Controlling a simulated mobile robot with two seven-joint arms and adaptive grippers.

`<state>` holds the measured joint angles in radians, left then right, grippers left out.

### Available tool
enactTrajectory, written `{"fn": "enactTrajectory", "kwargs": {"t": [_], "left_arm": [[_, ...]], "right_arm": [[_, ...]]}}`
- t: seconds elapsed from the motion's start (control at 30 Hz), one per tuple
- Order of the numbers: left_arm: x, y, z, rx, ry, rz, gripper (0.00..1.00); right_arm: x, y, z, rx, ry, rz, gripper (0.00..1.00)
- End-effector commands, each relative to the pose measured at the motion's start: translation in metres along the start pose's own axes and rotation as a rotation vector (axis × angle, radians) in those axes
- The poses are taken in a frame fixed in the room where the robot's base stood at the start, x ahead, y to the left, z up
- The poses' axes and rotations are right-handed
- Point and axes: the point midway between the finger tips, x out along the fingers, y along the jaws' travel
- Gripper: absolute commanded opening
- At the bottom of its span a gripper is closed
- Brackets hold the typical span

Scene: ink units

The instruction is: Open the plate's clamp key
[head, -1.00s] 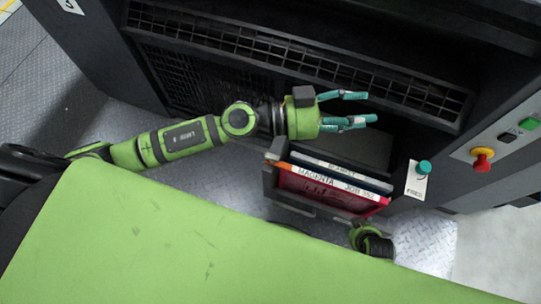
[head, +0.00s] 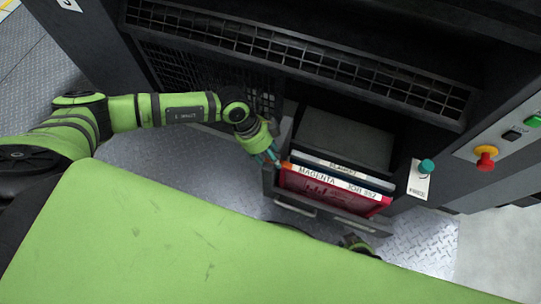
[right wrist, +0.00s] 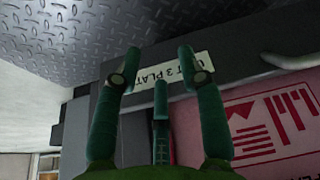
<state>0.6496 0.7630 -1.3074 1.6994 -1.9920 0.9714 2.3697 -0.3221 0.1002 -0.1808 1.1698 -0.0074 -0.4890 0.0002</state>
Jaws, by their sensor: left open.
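A red plate marked MAGENTA (head: 322,188) stands in a dark rack (head: 268,185) in front of the machine, with a BLANKET item (head: 345,170) behind it. A teal knob (head: 427,166) on a white tag sits on the panel to the right; I cannot tell if it is the clamp key. My left gripper (head: 271,158) is open, fingers pointing down at the rack's left end; contact is unclear. In the right wrist view, my right gripper (right wrist: 157,68) has its fingers spread, empty, before the rack's UNIT 3 PLATE label (right wrist: 200,68). The red plate also shows there (right wrist: 270,125).
A red stop button on a yellow base (head: 486,157) and a green button (head: 533,121) are on the right panel. A long dark grille (head: 290,60) runs above the rack. Metal floor (head: 180,165) lies left of the rack.

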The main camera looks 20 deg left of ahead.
Motion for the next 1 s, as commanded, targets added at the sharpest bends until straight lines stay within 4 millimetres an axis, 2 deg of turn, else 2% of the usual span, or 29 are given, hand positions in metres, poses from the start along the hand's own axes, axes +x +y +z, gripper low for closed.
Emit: {"fn": "enactTrajectory", "kwargs": {"t": [0.1, 0.37, 0.4, 0.47, 0.5, 0.53, 1.0], "left_arm": [[0.0082, -0.0003, 0.0000, 0.001, 0.000, -0.001, 0.52], [0.0093, -0.0003, -0.0004, 0.001, 0.001, -0.001, 0.52], [0.0093, -0.0003, -0.0004, 0.001, 0.001, -0.001, 0.44], [0.0093, -0.0002, -0.0005, 0.001, 0.001, -0.001, 0.20], [0.0092, -0.0003, -0.0005, 0.001, 0.001, -0.001, 0.04], [0.0092, -0.0002, -0.0005, 0.001, 0.001, -0.001, 0.00], [0.0086, -0.0007, -0.0012, 0.061, 0.002, 0.023, 0.00]], "right_arm": [[-0.0004, -0.0008, 0.0009, 0.002, -0.009, -0.001, 0.40], [-0.0013, -0.0008, 0.0008, 0.003, -0.012, -0.001, 0.40], [-0.0013, -0.0008, 0.0008, 0.002, -0.012, -0.001, 0.40], [-0.0012, -0.0008, 0.0008, 0.002, -0.012, -0.001, 0.40], [-0.0012, -0.0008, 0.0008, 0.002, -0.012, -0.001, 0.40], [-0.0012, -0.0008, 0.0008, 0.002, -0.012, -0.001, 0.40], [-0.0030, -0.0009, 0.0008, 0.001, -0.004, -0.001, 0.40]]}}
